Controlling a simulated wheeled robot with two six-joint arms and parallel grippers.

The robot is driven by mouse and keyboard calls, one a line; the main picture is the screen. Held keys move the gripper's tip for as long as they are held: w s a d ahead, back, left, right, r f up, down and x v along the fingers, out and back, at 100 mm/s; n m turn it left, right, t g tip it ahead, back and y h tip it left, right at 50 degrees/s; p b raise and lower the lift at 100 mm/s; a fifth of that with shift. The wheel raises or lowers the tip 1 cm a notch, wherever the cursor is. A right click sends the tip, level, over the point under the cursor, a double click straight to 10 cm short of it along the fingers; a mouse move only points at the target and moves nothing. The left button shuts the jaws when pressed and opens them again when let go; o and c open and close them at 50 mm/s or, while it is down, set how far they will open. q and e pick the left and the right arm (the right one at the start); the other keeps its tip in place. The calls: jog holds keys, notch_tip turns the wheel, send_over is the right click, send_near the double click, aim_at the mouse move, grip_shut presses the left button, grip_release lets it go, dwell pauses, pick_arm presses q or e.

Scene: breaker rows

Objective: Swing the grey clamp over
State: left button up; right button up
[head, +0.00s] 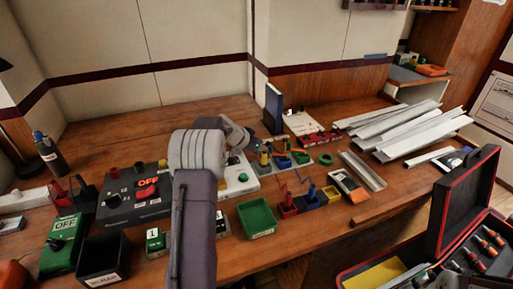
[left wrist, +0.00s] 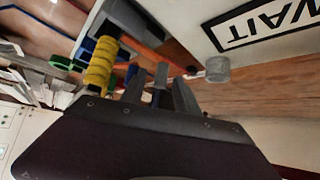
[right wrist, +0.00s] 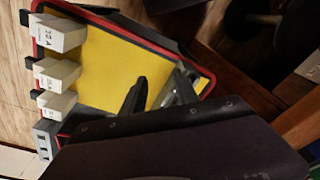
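My left arm crosses the middle of the head view, and its gripper (head: 254,142) is over the back of the white board (head: 238,178). In the left wrist view the left gripper (left wrist: 159,80) has its two dark fingers apart. A narrow grey piece shows between them; I cannot tell whether they touch it. A grey round knob (left wrist: 217,68) is just beyond the fingers to the right, probably part of the grey clamp. A ribbed yellow handle (left wrist: 101,62) stands to the left. My right gripper (right wrist: 161,80) is open and empty over the case's yellow panel (right wrist: 108,68).
A board marked WAIT (left wrist: 262,25) is close to the left gripper. A green tray (head: 257,219), small coloured bins (head: 308,201) and a black open box (head: 102,262) stand along the front. White trunking (head: 420,130) lies at the right. The red-edged black case (head: 464,205) stands open at lower right.

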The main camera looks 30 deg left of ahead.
pick_arm(q)
jog(key=shift+c, duration=0.3)
grip_shut()
